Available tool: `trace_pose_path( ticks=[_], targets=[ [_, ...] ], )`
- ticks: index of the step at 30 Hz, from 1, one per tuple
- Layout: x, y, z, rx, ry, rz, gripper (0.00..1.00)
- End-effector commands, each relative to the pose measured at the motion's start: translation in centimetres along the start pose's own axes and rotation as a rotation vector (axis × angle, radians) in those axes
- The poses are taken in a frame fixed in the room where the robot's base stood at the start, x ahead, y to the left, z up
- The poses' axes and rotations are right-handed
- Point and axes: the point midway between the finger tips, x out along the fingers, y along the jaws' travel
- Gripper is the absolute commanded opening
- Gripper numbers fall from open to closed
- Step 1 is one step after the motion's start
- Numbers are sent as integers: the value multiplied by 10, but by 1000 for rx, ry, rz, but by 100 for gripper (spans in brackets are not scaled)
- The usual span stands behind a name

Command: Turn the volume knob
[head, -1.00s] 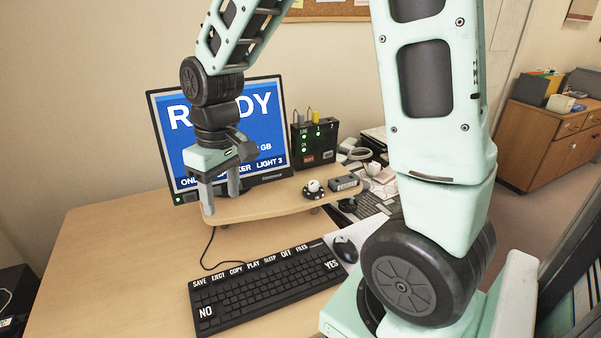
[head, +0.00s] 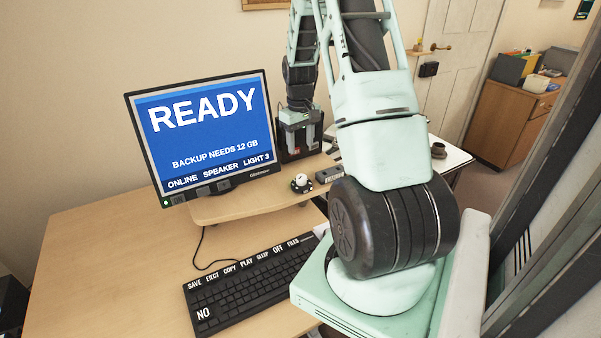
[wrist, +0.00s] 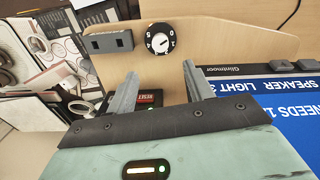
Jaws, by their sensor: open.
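A small round white knob on a black marked dial (head: 302,183) sits on the raised wooden shelf, right of the monitor. In the wrist view the knob (wrist: 160,41) shows from above, with pale marks around its rim. My gripper (head: 297,148) is open and empty, above and behind the knob, in front of a black box. In the wrist view my gripper's fingertips (wrist: 158,74) are spread apart on either side below the dial in the picture. They do not touch the knob.
The monitor (head: 200,125) reads READY. A grey two-slot block (head: 328,175) sits right beside the dial. A black box with a red label (head: 313,150) stands behind. The keyboard (head: 255,287) lies in front; the desk's left side (head: 100,260) is clear.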

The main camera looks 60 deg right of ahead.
Motion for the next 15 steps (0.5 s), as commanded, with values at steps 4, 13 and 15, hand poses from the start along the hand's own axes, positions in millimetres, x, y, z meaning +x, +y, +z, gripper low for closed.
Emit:
trace_pose_path(
  ticks=[4,13,15],
  targets=[
    [32,-1,1,0,-5,-2,52],
    [90,-1,1,0,-4,-2,52],
    [100,-1,1,0,-3,-2,52]
  ],
)
